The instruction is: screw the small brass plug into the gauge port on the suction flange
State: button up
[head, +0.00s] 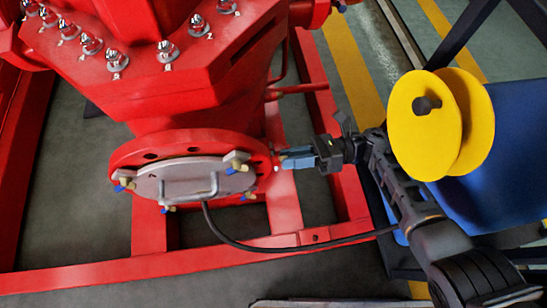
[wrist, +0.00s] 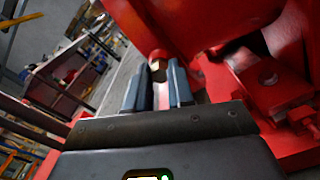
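The suction flange (head: 127,156) is a red round flange low on the red pump, partly covered by a grey plate. My gripper (head: 281,159) is at the flange's right edge in the head view. In the wrist view the two blue-grey fingers (wrist: 158,75) stand a little apart, with the small brass plug (wrist: 157,72) between their tips, filling the narrow gap. Just beyond it is a round red boss (wrist: 157,55), seemingly the gauge port. The port's hole is hidden, and I cannot tell whether the plug touches it.
The grey cover plate (head: 180,181) has a handle and several blue and brass clamps around its rim. A black cable (head: 240,245) runs below my arm. A yellow spool (head: 425,110) stands at the right beside a blue surface (head: 515,150). Red frame beams (head: 150,271) surround the pump.

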grip_shut()
jog(key=shift+a, duration=0.1)
dwell(0.4)
jog(key=shift+s+a+m, duration=0.1)
jog(key=shift+m, duration=11.8)
